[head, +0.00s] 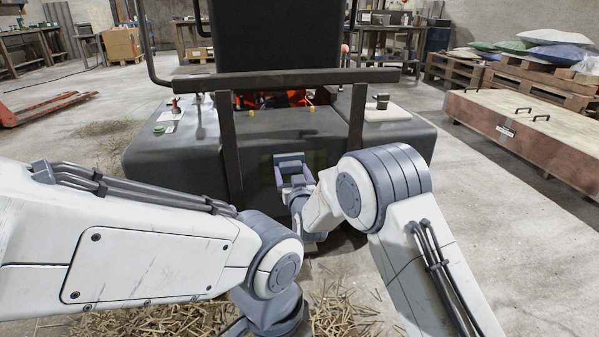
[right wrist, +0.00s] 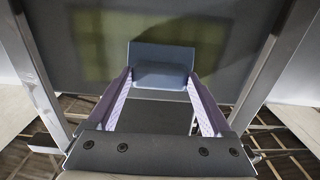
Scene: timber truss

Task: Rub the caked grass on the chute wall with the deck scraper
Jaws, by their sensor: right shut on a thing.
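The dark chute wall (head: 335,150) of the machine stands in front of me, with a dull yellow-green patch of caked grass (head: 318,160) on it. In the right wrist view the caked grass (right wrist: 105,42) spreads to both sides of the deck scraper (right wrist: 162,75), a blue-grey block with a wide flat plate. My right gripper (head: 294,172) is shut on the scraper, which faces the wall in front of the patch and covers its middle. I cannot tell whether the scraper touches the wall. My left arm is folded low, and its fingers do not show.
A dark bar frame (head: 290,78) stands before the machine, with posts on both sides of my right gripper. Loose straw (head: 165,322) lies on the floor below. A long wooden box (head: 520,130) stands at right; a red pallet jack (head: 45,108) is at far left.

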